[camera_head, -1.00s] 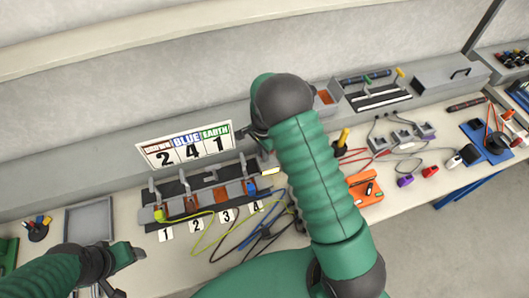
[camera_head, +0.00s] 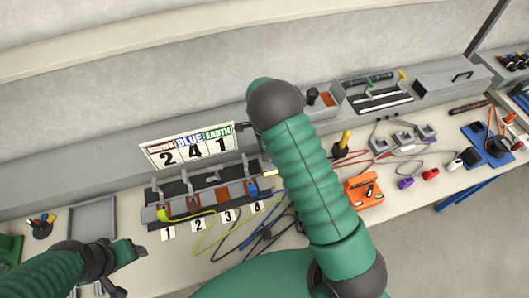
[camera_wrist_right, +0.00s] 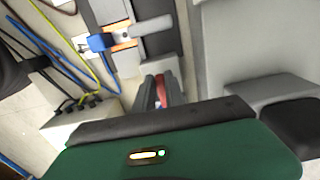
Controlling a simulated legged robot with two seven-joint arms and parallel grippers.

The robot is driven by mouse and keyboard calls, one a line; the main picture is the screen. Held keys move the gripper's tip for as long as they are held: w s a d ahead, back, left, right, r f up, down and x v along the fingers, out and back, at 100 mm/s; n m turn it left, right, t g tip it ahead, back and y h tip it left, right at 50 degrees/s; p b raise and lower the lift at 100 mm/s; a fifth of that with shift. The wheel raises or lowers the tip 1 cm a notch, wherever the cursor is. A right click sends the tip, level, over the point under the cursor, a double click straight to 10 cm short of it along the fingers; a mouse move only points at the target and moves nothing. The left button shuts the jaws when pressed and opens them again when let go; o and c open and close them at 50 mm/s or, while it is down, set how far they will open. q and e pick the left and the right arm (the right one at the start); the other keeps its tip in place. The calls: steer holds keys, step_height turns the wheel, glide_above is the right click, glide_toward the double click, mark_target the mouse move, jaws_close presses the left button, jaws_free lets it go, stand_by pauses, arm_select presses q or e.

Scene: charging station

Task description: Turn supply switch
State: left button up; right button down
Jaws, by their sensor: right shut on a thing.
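The supply switch cannot be made out for certain. In the right wrist view a narrow red piece (camera_wrist_right: 161,88) stands between the fingers of my right gripper (camera_wrist_right: 161,96), which is shut on it. The piece is mostly covered by the fingers. In the head view this gripper is hidden behind my green right arm, near the right end of the clamp row (camera_head: 205,195). My left gripper (camera_head: 128,256) hangs over the bench's left part, apart from the clamps; its finger gap is unclear.
A blue connector (camera_wrist_right: 98,42) sits in a clamp close to my right gripper. Loose cables (camera_head: 262,232) lie in front. A grey tray (camera_head: 92,220) and an orange device (camera_head: 363,190) flank the row.

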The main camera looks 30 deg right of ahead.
steer(key=shift+w+r, duration=0.15)
steer(key=shift+w, duration=0.1)
steer(key=c, duration=1.6)
jaws_free()
steer(key=shift+o, duration=1)
steer(key=shift+s+a, duration=0.1)
step_height(320, 180, up, 17)
steer(key=b, duration=0.1)
steer(key=shift+f+b, duration=0.2)
steer(key=shift+b, duration=0.15)
